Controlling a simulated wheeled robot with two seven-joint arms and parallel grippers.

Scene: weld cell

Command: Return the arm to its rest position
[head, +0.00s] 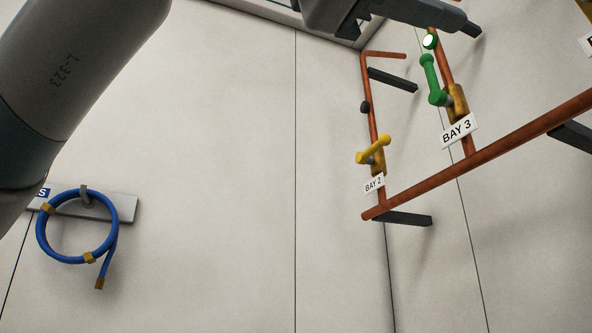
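My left arm (80,80) fills the upper left of the head view and runs out past the top edge. A dark gripper (435,14), which appears to be my left one, reaches in at the top, partly cut off by the frame. My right gripper is not in view.
Copper pipes (530,126) on dark brackets carry a yellow-handled valve (373,150) labelled BAY 2 and a green-handled valve (432,82) labelled BAY 3. A coiled blue hose (40,232) hangs on a wall hook at left. The pale wall (230,180) between is bare.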

